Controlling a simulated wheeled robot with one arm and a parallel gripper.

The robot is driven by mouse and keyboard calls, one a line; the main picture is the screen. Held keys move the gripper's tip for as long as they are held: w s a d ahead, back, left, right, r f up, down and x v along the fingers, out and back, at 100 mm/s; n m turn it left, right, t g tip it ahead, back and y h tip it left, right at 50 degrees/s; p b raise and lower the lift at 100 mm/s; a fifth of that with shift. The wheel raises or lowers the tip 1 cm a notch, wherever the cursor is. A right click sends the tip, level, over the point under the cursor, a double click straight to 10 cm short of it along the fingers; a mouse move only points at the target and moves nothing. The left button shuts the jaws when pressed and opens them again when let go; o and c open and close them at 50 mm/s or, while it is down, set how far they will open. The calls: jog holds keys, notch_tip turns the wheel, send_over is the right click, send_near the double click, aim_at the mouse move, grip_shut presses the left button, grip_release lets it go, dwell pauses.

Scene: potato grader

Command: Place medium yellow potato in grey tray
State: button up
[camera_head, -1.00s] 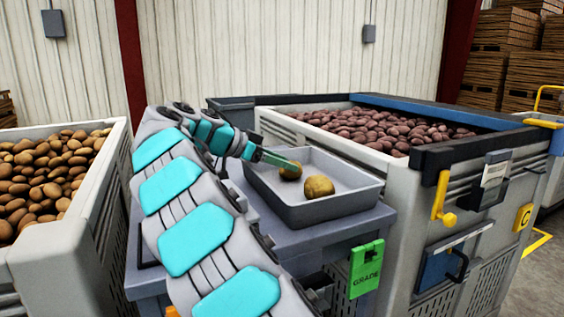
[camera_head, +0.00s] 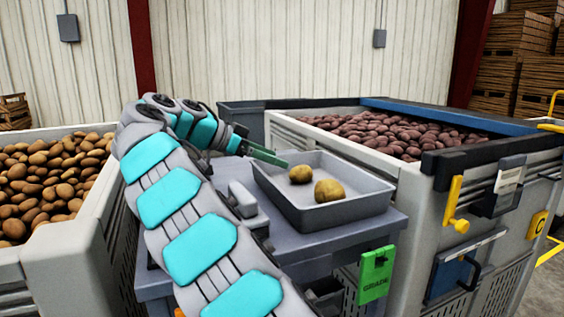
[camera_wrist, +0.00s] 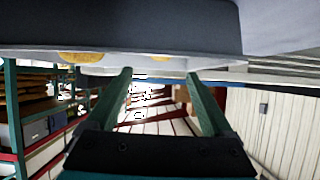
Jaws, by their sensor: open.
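The grey tray (camera_head: 330,213) sits on a grey stand in the head view. Two yellow potatoes lie in it: a smaller one (camera_head: 301,174) toward the back left and a larger one (camera_head: 329,191) nearer the front. My gripper (camera_head: 283,161) is at the tray's back-left rim, just left of the smaller potato and apart from it. In the wrist view my gripper (camera_wrist: 158,75) is open with nothing between its fingers. The tray (camera_wrist: 150,30) fills the top of that view, with yellow potato edges (camera_wrist: 80,57) showing past its rim.
A large bin of brown potatoes (camera_head: 45,180) stands at left, and a bin of reddish potatoes (camera_head: 400,135) stands behind and right of the tray. A green grade tag (camera_head: 376,273) hangs on the stand's front. The tray's right side is bare.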

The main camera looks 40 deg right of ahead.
jog(key=p+v, duration=0.3)
jog(key=v, duration=0.2)
jog(key=shift+a+r+p, duration=0.1)
jog(key=shift+a+p, duration=0.2)
dwell(0.4)
